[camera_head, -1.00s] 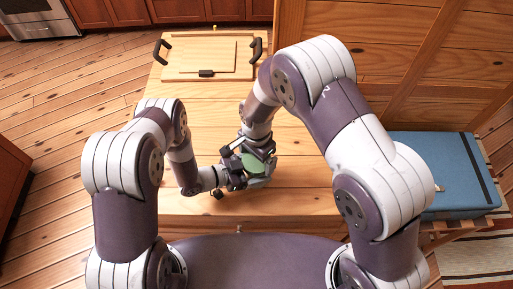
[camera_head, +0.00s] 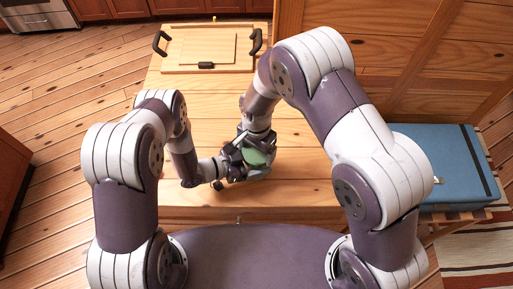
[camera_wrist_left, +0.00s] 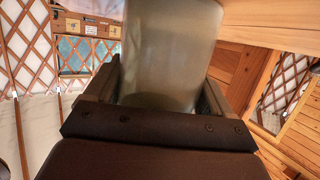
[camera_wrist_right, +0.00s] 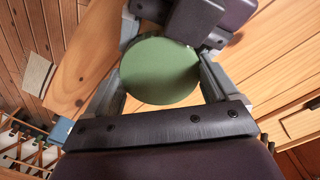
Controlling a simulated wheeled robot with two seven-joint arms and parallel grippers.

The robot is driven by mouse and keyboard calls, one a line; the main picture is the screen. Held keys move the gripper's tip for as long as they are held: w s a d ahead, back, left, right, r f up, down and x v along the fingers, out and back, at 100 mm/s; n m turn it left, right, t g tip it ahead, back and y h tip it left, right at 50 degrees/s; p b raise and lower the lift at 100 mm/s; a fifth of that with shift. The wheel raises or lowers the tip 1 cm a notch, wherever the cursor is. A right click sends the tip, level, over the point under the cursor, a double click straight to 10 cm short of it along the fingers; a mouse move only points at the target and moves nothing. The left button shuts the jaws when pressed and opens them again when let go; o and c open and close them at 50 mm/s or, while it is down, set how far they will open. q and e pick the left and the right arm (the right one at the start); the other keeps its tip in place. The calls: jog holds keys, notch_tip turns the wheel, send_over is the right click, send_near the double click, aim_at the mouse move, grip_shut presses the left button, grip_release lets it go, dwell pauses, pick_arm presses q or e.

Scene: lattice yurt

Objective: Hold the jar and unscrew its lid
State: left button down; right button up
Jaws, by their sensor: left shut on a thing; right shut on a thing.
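The jar (camera_wrist_left: 170,50) is a greyish, translucent cylinder that fills the middle of the left wrist view. My left gripper (camera_wrist_left: 160,90) is shut on its body, one finger on each side. The green round lid (camera_wrist_right: 160,71) shows from above in the right wrist view, between the fingers of my right gripper (camera_wrist_right: 160,78), which is shut on it. In the head view the lid (camera_head: 257,158) shows as a green disc where my left gripper (camera_head: 226,167) and right gripper (camera_head: 255,150) meet. The jar's body is mostly hidden there by the grippers.
The wooden table (camera_head: 200,100) is largely bare around the grippers. A wooden tray (camera_head: 178,66) with black handles stands at its far end, with a board and a small dark object in it. A blue case (camera_head: 440,165) lies on a bench at the right.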

aim_at(257, 151)
jog(key=shift+r, duration=0.2)
jog(key=shift+r, duration=0.95)
jog(key=shift+r, duration=2)
pick_arm(q)
grip_release()
jog(key=shift+a, duration=0.1)
